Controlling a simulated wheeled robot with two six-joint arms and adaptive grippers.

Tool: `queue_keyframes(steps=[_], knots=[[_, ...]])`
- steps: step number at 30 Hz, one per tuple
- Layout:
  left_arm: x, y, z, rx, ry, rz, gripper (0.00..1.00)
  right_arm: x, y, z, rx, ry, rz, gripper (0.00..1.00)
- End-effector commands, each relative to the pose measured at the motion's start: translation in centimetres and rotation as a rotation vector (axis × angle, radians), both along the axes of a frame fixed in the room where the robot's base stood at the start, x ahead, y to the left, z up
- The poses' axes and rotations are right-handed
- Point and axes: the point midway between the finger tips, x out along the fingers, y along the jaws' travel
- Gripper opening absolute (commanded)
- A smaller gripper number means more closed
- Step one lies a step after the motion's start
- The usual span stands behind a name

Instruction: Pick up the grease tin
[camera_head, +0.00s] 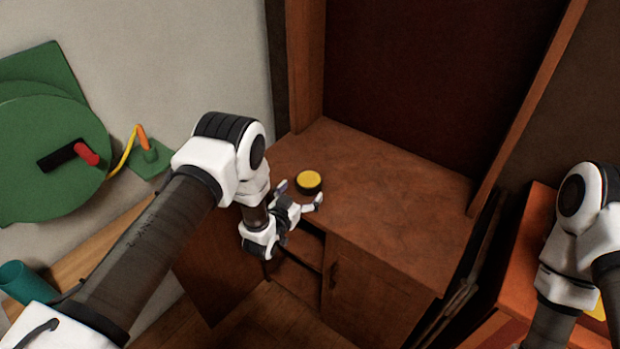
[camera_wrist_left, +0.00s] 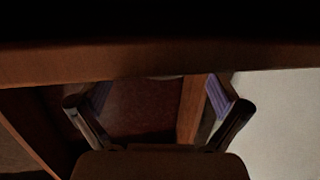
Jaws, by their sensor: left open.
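The grease tin (camera_head: 308,181) is a small round tin with a yellow lid and a dark side. It sits upright on the brown top of a wooden cabinet, near its front left edge. My left gripper (camera_head: 300,195) is open and empty at that edge, just in front of the tin, with its fingers spread toward it. I cannot tell whether a finger touches the tin. In the left wrist view the two fingers (camera_wrist_left: 160,97) stand apart, and I make out no tin between them. My right arm shows at the right edge of the head view, but its gripper does not.
The cabinet top (camera_head: 390,205) is otherwise clear. Below it are a cabinet door (camera_head: 365,300) and an open compartment. A wooden post (camera_head: 304,65) rises at the back left. An orange-red surface (camera_head: 525,250) lies at the right. A green reel (camera_head: 50,150) is on the left wall.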

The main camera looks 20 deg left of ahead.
Motion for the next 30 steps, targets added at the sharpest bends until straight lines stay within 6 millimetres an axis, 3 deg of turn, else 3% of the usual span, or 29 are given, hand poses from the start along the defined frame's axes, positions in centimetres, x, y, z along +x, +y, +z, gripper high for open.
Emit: queue_keyframes(steps=[6, 14, 18, 21, 30], knots=[[3.7, -0.7, -0.3, 0.000, -0.002, 0.000, 1.00, 0.1, 0.0, 0.6, 0.000, -0.002, 0.000, 0.40], [4.4, -0.7, -0.4, 0.000, 0.002, 0.001, 1.00, 0.1, 0.0, 0.6, 0.000, -0.002, 0.000, 0.40], [4.4, -0.7, -0.4, 0.000, 0.002, 0.001, 0.54, 0.1, 0.0, 0.6, 0.000, -0.002, 0.000, 0.40], [4.4, -0.7, -0.5, 0.000, 0.002, 0.001, 0.26, 0.1, 0.0, 0.6, 0.000, -0.002, 0.000, 0.40], [4.4, -0.7, -0.3, 0.000, 0.001, 0.001, 0.25, 0.1, 0.0, 0.6, 0.000, -0.002, 0.000, 0.40]])
